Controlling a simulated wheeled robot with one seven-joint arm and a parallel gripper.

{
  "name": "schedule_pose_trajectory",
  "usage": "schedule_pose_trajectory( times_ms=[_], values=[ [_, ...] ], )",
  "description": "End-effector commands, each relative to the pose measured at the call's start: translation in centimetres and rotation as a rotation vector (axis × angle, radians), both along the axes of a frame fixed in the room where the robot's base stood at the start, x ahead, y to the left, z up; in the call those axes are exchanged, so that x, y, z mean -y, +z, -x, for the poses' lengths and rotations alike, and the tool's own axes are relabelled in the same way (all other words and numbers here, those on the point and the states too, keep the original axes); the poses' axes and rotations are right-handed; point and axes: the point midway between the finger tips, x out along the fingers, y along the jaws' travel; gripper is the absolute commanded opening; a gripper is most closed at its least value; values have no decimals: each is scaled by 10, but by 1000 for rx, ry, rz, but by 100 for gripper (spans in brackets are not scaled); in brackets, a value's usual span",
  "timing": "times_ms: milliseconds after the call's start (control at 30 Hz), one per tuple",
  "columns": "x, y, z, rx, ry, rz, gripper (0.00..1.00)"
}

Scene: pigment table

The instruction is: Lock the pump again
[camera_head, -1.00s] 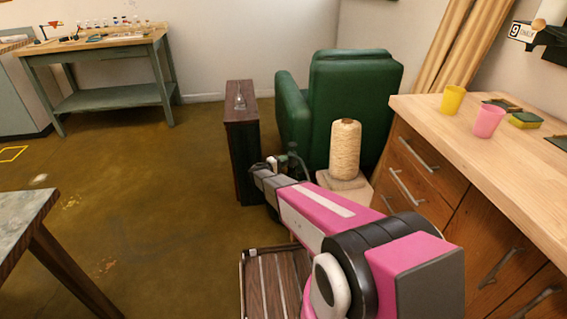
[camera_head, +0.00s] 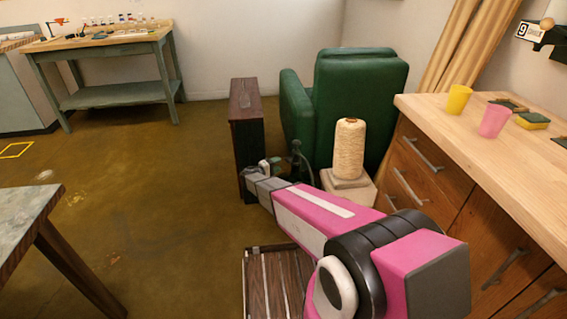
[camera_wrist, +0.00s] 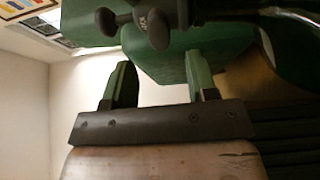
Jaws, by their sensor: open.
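The pump (camera_head: 297,158) stands on the floor between the dark cabinet and the spool of twine, partly hidden behind my arm. I cannot tell whether the pump is locked.
A dark wooden cabinet (camera_head: 246,125) stands left of the pump. A green armchair (camera_head: 357,95) is behind it. A spool of twine (camera_head: 348,149) sits on a pale block at the right. A wooden counter (camera_head: 440,115) with drawers lines the right side. Open floor lies left.

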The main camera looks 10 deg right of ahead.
Motion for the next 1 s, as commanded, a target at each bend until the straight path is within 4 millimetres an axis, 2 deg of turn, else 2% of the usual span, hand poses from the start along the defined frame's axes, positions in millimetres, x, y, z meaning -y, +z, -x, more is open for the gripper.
schedule_pose_trajectory(
  times_ms=[200,467,833,933,1000],
  values=[
    [-26,0,15,-1,1,0,53],
    [-32,0,19,0,-1,0,53],
    [-29,1,21,-3,-6,-6,53],
    [-17,7,32,-23,-36,-40,53],
    [-2,14,45,-49,-75,-90,53]
  ],
)
